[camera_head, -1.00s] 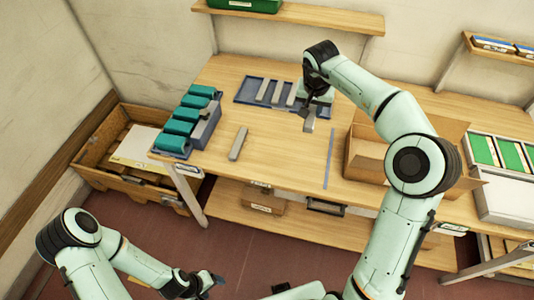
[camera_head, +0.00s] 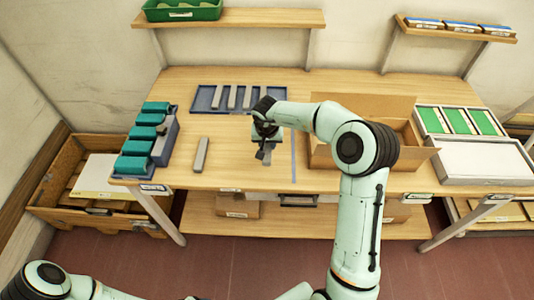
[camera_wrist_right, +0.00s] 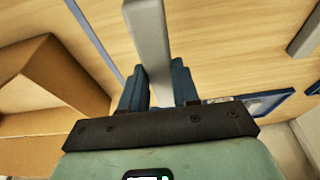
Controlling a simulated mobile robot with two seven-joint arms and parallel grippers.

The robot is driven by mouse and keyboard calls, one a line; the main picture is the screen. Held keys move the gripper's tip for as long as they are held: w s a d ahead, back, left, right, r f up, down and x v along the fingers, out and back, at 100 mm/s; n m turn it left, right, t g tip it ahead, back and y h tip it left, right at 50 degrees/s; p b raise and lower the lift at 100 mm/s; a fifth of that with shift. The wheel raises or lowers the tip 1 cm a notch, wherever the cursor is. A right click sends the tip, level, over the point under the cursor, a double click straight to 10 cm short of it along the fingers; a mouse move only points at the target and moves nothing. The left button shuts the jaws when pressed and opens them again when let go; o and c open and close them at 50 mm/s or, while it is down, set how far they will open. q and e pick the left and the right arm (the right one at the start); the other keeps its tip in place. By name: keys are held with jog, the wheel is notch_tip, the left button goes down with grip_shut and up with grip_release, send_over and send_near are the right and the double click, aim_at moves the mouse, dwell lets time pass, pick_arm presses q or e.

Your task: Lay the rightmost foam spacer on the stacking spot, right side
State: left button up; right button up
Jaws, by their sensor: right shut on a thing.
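My right gripper (camera_head: 265,147) is shut on a grey foam spacer (camera_wrist_right: 149,35), above the table in front of the blue tray (camera_head: 203,99). In the right wrist view the spacer sits between the blue fingers of the right gripper (camera_wrist_right: 158,88) and reaches toward the top edge. Several grey spacers (camera_head: 232,97) stand side by side in the tray. Another grey spacer (camera_head: 201,154) lies alone on the table, left of my right gripper. I cannot tell which mark is the stacking spot. My left gripper (camera_head: 190,298) barely shows at the bottom edge.
A thin blue-grey strip (camera_head: 293,158) runs along the table right of my right gripper. An open cardboard box (camera_head: 322,154) stands beyond it. A bin with teal blocks (camera_head: 134,165) is at the left. The table front between bin and strip is mostly clear.

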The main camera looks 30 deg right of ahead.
aim_at(267, 153)
jog(key=shift+f, duration=0.45)
jog(key=x, duration=0.1)
jog(key=b+x, duration=0.1)
jog(key=x, duration=0.1)
jog(key=s+x, duration=0.1)
jog(key=shift+w+a+f, duration=0.1)
jog(key=shift+a+f, duration=0.25)
jog(key=shift+f, duration=0.15)
jog(key=shift+w, duration=0.1)
jog(key=o, duration=1)
pick_arm(q)
jog(key=shift+s+f, duration=0.75)
jog(key=shift+s, duration=0.1)
